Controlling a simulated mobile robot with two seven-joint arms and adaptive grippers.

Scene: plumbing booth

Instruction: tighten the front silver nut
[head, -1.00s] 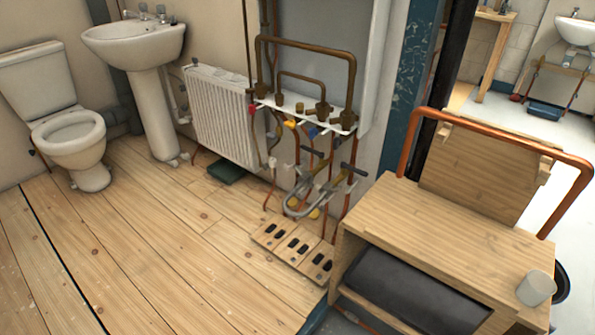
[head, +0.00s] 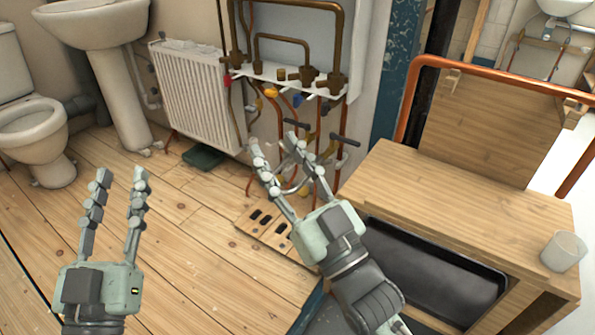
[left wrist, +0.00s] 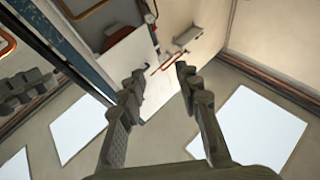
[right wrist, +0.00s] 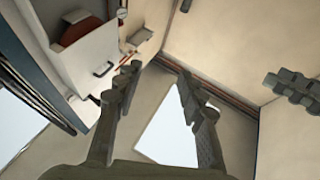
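The pipework stands against the wall in the head view, with brass pipes (head: 345,55) above a white bracket (head: 270,72) and copper pipes below. A silver front nut cannot be made out; the fittings are small and partly behind my right gripper (head: 275,147). That gripper is open and empty, its fingers overlapping the lower pipes in the picture; I cannot tell whether it touches them. My left gripper (head: 121,178) is open and empty over the wooden floor, left of the pipes. Both wrist views look up past open fingers, at the left gripper (left wrist: 160,82) and the right gripper (right wrist: 158,72).
A wooden bench (head: 455,195) with a black tray (head: 430,265) and a white cup (head: 563,251) stands at the right. A radiator (head: 195,95), sink (head: 90,22) and toilet (head: 35,125) line the left. A slotted wooden board (head: 250,225) lies below the pipes.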

